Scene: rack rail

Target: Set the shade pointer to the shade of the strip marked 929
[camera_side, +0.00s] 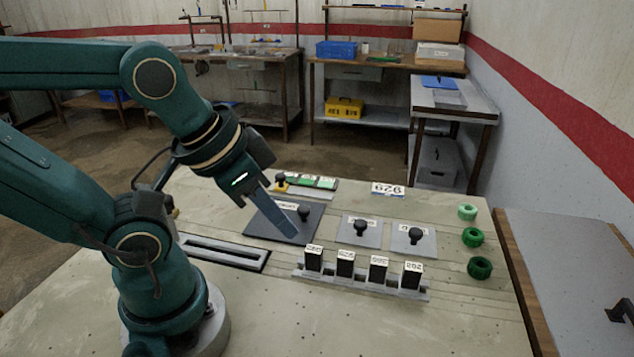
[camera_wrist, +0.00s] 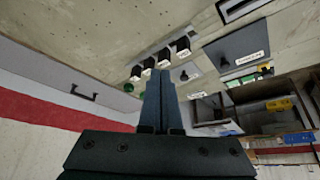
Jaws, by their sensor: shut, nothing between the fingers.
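A yellow pointer (camera_side: 281,187) with a black knob stands at the left end of a scale with several green patches (camera_side: 318,182), at the back of the bench. Several black upright pieces with small white number labels stand in a grey rack (camera_side: 360,284); the labels are too small to read surely. A white card (camera_side: 387,189) at the back seems to read 929, though its orientation is unclear. No coloured face of a strip shows. My gripper (camera_side: 291,235) is shut and empty, slanting down over a dark plate (camera_side: 270,232), left of its black knob. Its fingers (camera_wrist: 160,73) also show in the wrist view.
Two grey plates with black knobs (camera_side: 362,227) (camera_side: 415,235) stand behind the rack. A slotted rail (camera_side: 222,252) lies left. The bench front is clear.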

